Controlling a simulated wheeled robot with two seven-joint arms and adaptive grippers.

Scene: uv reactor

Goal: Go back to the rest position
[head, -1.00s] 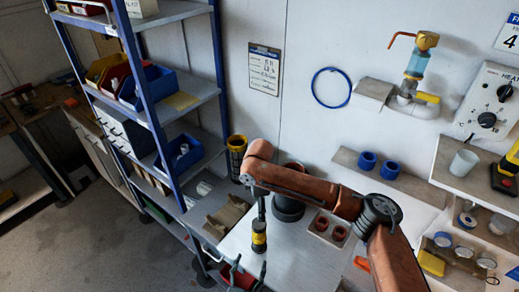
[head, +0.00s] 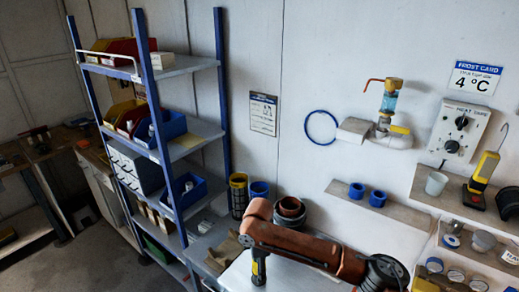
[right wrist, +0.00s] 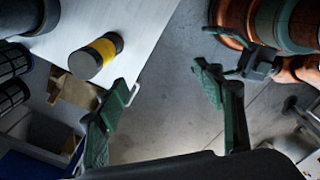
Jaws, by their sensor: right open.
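My right arm (head: 310,249) crosses the lower middle of the head view, its orange links over the worktop (head: 231,277). Its gripper is below the head picture. In the right wrist view my right gripper (right wrist: 162,98) has its two green fingers spread wide, with only grey floor between them. A black cylinder with a yellow band (right wrist: 97,56) is on the pale worktop, beyond the left finger and apart from it. In the head view a black and yellow piece (head: 258,268) shows below the arm's bend.
A blue-framed shelf rack (head: 225,85) with bins stands at the left. Dark mesh holders (head: 238,195) stand at the back of the worktop. Blue rings (head: 377,198) sit on a wall shelf. A heater panel (head: 461,128) is at the right. Floor (head: 85,262) is clear at lower left.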

